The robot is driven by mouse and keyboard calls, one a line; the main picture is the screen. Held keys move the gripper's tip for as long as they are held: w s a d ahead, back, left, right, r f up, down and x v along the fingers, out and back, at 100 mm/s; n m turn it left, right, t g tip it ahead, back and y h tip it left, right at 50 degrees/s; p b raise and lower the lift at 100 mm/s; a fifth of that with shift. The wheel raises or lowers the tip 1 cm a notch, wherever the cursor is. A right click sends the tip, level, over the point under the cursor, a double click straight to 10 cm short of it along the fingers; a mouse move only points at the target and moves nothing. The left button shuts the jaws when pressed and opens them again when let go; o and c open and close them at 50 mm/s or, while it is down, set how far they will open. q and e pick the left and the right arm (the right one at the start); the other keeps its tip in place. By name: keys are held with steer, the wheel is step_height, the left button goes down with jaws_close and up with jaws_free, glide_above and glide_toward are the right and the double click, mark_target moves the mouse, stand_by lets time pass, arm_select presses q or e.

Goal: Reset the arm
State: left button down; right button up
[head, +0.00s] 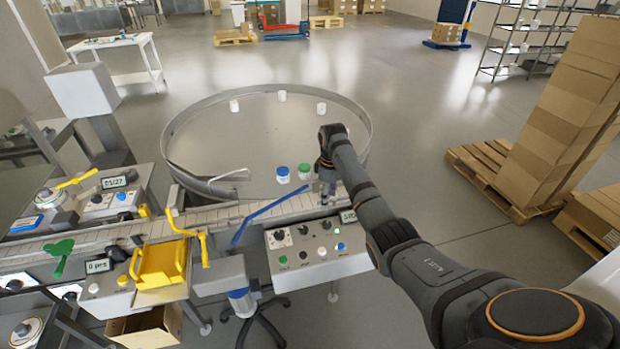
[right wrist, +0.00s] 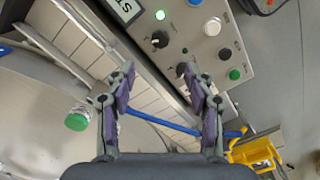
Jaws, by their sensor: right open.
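My right arm reaches in from the lower right in the head view. Its gripper (head: 327,186) hangs over the conveyor's right end, just behind the control panel (head: 318,248). In the right wrist view my right gripper (right wrist: 165,82) has its two purple-padded fingers spread apart with nothing between them. The conveyor belt (right wrist: 150,98) and the panel with its knobs and buttons (right wrist: 190,45) lie below and beyond the fingers. My left gripper does not show in the head view.
A blue-lidded jar (head: 283,175) and a green-lidded jar (head: 305,171) stand on the round turntable (head: 235,140) beside my right gripper. A blue rail (head: 270,215) and yellow bracket (head: 162,264) rise along the conveyor. Stacked boxes (head: 570,110) stand on a pallet at right.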

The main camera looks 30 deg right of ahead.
steer(key=shift+m+t+h, duration=0.3)
steer(key=shift+m+h, duration=0.1)
steer(key=shift+m, duration=0.1)
steer(key=s+a+f, duration=0.1)
steer(key=f, duration=0.1)
steer(key=s+a+f, duration=0.1)
steer(key=s+f, duration=0.1)
steer(key=s+a+f, duration=0.1)
steer(key=s+f, duration=0.1)
steer(key=shift+a+f, duration=0.15)
steer(key=shift+f, duration=0.1)
steer(key=s+a+f+m+t, duration=0.15)
steer(key=s+a+f, duration=0.25)
steer(key=s, duration=0.4)
steer(key=s+a+r+m+t, duration=0.1)
steer(key=s+a+r+m, duration=0.15)
steer(key=s, duration=0.55)
steer(key=s+a+r+m+t, duration=0.1)
steer(key=s+a+r+m, duration=0.15)
steer(key=s, duration=0.55)
step_height(320, 180, down, 30)
steer(key=s+d+g+b, duration=0.2)
steer(key=s+b, duration=0.1)
steer(key=s+f+b, duration=0.2)
steer(key=s+f, duration=1.5)
steer(key=shift+s+d+f+g, duration=0.3)
steer(key=shift+s+d+g, duration=0.05)
steer(key=shift+d+g, duration=0.1)
